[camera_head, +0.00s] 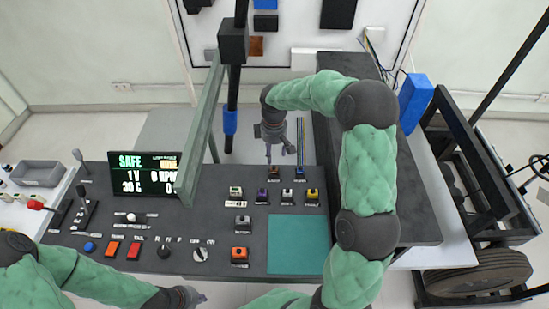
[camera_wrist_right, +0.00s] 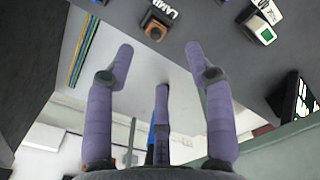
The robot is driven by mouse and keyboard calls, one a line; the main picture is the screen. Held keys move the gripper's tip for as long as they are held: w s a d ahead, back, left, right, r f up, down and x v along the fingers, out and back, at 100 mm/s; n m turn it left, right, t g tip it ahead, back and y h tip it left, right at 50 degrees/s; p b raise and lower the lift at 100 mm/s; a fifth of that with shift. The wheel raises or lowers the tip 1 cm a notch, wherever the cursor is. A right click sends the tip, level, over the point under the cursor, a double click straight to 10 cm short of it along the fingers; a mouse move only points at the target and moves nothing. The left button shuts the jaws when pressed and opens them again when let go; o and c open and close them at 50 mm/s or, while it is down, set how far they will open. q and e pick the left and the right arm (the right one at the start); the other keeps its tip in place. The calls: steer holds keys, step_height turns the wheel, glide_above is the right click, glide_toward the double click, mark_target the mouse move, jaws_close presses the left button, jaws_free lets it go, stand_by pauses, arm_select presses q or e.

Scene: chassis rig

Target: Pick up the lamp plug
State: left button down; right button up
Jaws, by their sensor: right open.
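A small dark block with an orange-brown face (camera_wrist_right: 154,28) sits beside the white "LAMP" label (camera_wrist_right: 169,10) in the right wrist view; I cannot tell whether it is the plug or its socket. In the head view, a small brown block (camera_head: 274,171) on the console's back edge appears to be the same one. My right gripper (camera_head: 269,155) points down just behind it, with its tips apart from it. In the wrist view its three purple fingers (camera_wrist_right: 158,58) are spread and empty. My left gripper (camera_head: 190,296) is low at the front edge, its fingers unclear.
Several similar coloured blocks (camera_head: 287,194) stand close by on the dark console (camera_head: 205,225). A green post (camera_head: 203,125) and a black pole (camera_head: 233,90) rise left of my right gripper. A teal mat (camera_head: 296,245) lies clear at the front right. A screen (camera_head: 145,174) stands left.

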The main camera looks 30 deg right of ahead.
steer(key=shift+w+d+f, duration=0.15)
steer(key=shift+w+d, duration=0.15)
steer(key=shift+d, duration=0.05)
steer(key=b, duration=0.1)
glide_above(274, 166)
step_height(274, 166, down, 4)
steer(key=shift+s+f, duration=0.15)
steer(key=shift+f, duration=0.1)
steer(key=shift+f+b, duration=0.95)
steer(key=shift+f, duration=1.85)
jaws_close()
